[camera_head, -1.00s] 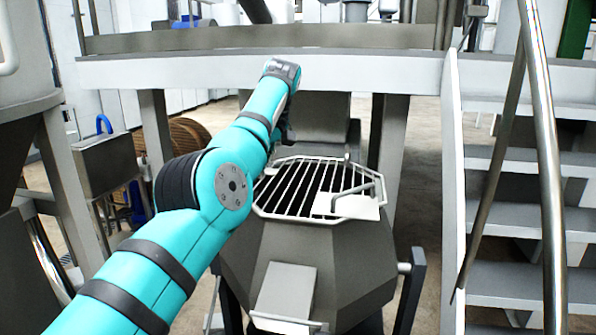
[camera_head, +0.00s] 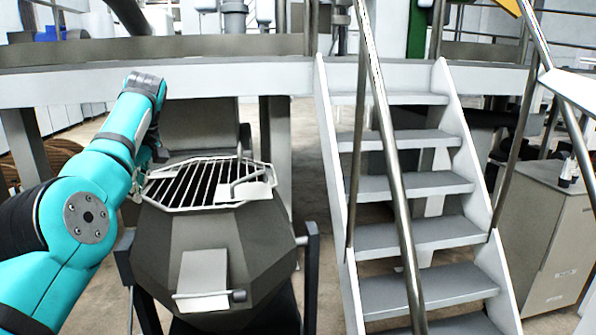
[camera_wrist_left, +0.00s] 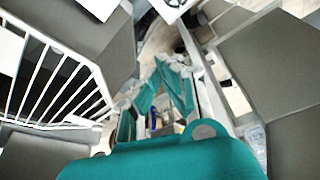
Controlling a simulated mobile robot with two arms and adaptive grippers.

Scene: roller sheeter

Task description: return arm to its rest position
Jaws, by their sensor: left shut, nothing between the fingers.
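My left arm (camera_head: 85,190) is teal with dark bands and comes in from the left in the head view. It is bent, with its upper end in front of the platform edge. My left gripper (camera_head: 138,183) hangs below that end, partly hidden behind the arm, just left of the hopper's grate. In the left wrist view the gripper (camera_wrist_left: 165,92) shows teal and grey parts close together, shut and empty. The grey hopper (camera_head: 225,238) has a barred grate (camera_head: 190,184) on top, also at the left of the wrist view (camera_wrist_left: 50,85). My right gripper is not in view.
A raised platform (camera_head: 200,85) runs across the back. Metal stairs (camera_head: 410,185) with a handrail (camera_head: 395,165) stand right of the hopper. A grey cabinet (camera_head: 545,235) is at the far right. Some floor shows between hopper and stairs.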

